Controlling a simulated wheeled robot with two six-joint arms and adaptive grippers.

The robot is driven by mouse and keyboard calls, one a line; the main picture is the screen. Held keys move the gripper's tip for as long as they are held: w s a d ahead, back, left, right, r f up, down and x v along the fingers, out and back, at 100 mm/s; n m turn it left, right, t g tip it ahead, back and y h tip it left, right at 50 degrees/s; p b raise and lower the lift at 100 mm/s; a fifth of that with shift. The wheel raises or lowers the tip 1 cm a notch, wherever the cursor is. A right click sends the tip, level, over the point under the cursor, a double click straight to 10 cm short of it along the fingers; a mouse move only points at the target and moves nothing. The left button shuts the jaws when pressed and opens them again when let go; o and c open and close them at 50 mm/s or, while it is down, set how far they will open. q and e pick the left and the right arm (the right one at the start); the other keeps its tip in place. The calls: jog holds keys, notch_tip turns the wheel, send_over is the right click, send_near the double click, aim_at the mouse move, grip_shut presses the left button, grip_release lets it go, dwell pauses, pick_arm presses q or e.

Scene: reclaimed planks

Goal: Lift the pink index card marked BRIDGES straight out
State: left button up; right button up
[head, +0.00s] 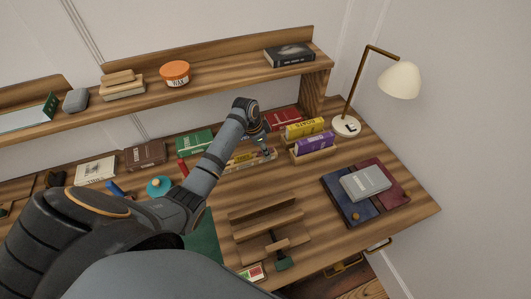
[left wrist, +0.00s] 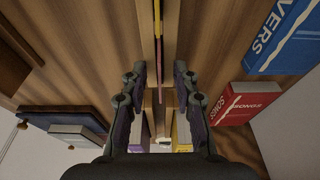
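A long narrow wooden card holder (head: 232,166) stands on the desk near its middle, with thin cards in it. In the left wrist view a thin pink edge (left wrist: 160,88), seen from above, looks like the pink card. Its BRIDGES marking cannot be read. A yellow card edge (left wrist: 157,22) shows further up in the same line. My left gripper (head: 266,152) is at the right end of the holder. In the left wrist view my left gripper (left wrist: 160,78) is open, its fingers on either side of the pink edge with gaps visible. My right gripper is not in view.
Yellow and purple books (head: 316,142) stand in a wooden holder just right of my left gripper. Red (head: 284,118) and green (head: 194,142) books lie behind. A lamp (head: 346,126), stacked books (head: 365,184) and a wooden stand (head: 262,210) are around. A shelf (head: 215,84) overhangs the back.

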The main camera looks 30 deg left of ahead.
pick_arm(q)
jog(key=shift+r, duration=0.1)
grip_shut()
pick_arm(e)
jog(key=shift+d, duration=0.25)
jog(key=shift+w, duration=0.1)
pick_arm(q)
jog(key=shift+r, duration=0.55)
jog(key=s+d+r+p, duration=0.2)
jog(key=s+d+r, duration=0.6)
jog(key=s+r, duration=0.3)
jog(key=shift+s+d+r+p, duration=0.2)
jog(key=shift+r+p, duration=0.15)
jog(key=shift+r, duration=0.15)
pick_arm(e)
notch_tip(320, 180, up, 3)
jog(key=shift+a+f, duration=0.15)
